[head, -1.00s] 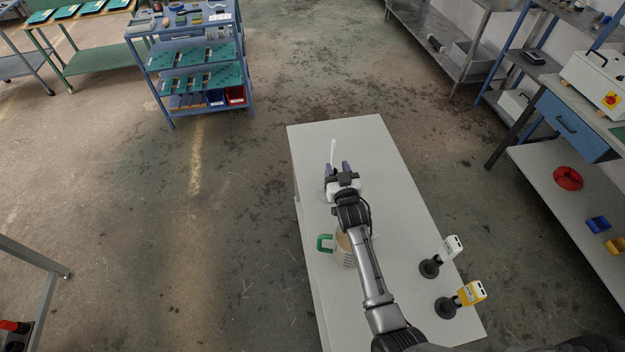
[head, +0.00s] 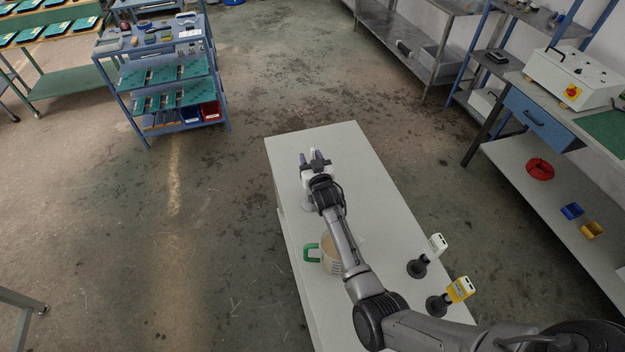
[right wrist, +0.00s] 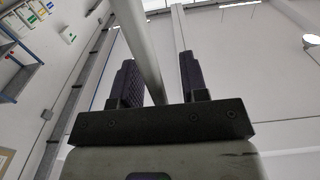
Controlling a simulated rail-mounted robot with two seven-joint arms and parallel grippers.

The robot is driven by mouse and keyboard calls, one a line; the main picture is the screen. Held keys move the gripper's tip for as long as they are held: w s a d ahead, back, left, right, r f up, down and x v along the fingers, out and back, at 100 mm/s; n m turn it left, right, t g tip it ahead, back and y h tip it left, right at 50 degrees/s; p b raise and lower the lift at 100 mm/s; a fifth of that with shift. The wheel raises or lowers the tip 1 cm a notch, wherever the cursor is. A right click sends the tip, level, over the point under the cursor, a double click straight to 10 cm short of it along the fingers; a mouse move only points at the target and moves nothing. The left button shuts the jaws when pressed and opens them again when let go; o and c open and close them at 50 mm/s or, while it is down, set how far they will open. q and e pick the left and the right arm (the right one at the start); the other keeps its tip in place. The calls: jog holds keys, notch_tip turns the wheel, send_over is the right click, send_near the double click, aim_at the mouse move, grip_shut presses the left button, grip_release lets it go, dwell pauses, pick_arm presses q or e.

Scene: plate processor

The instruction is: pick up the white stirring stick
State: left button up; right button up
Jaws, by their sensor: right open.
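My right gripper (head: 314,156) is open above the far end of the pale table (head: 343,143). In the right wrist view a pale rod, which looks like the white stirring stick (right wrist: 140,45), runs down between the two spread fingers, nearer the left one. Its lower end is hidden behind the gripper body. I cannot make the stick out in the head view now. A faint round rim (head: 306,206) shows beside my wrist; I cannot tell what it is. My left gripper is not in view.
A jug with a green handle (head: 312,252) stands partly behind my forearm. A white-topped pipette (head: 437,244) and a yellow one (head: 460,289) stand on dark round bases to the right. A blue shelf cart (head: 165,75) stands at the back left.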

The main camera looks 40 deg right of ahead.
grip_shut()
dwell(0.5)
